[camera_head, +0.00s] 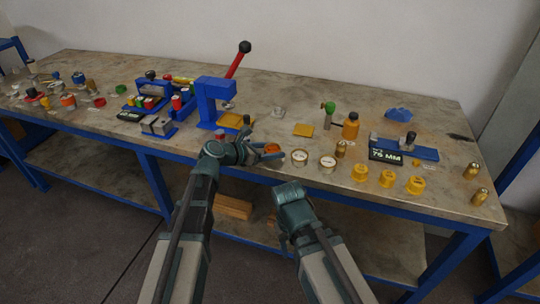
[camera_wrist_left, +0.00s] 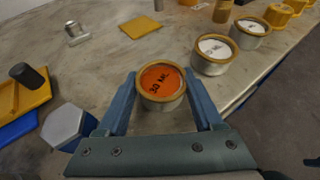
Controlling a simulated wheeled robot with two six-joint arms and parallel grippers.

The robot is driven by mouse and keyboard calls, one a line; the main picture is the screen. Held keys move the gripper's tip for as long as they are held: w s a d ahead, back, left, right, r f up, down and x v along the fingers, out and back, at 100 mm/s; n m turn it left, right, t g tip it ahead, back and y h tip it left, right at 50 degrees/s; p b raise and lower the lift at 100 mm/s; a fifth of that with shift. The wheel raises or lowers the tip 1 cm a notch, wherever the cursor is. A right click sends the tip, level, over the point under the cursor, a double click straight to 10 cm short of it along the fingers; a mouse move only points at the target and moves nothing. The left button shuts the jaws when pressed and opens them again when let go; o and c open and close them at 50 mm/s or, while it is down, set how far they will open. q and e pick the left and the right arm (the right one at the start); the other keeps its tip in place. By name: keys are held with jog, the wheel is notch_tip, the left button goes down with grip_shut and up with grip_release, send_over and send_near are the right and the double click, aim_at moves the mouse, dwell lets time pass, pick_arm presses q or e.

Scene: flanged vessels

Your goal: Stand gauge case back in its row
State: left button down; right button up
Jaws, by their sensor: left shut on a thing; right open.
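The gauge case, a short round case with a brass rim and an orange face (camera_head: 272,148), is between the fingers of my left gripper (camera_head: 268,153). In the left wrist view the orange case (camera_wrist_left: 161,84) sits face up near the fingertips, with dark lettering on it. I cannot tell whether its base touches the table. Two similar cases with white faces, the nearer (camera_head: 299,158) and the farther (camera_head: 328,163), stand in a line to its right, apart from it. My right gripper (camera_head: 291,192) is open and empty, low in front of the table edge; its fingers are hard to see.
A yellow pad (camera_head: 304,130) lies behind the cases. Yellow flanged parts (camera_head: 387,178) and a 75 MM sign (camera_head: 386,156) stand to the right. A blue press (camera_head: 212,100) with a red lever stands at the left. The table's front edge is close by.

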pick_arm(q)
jog(key=shift+r, duration=0.1)
jog(key=shift+f, duration=0.25)
jog(key=shift+c, duration=1.5)
grip_release()
jog(key=shift+r, duration=0.1)
jog(key=shift+r, duration=0.1)
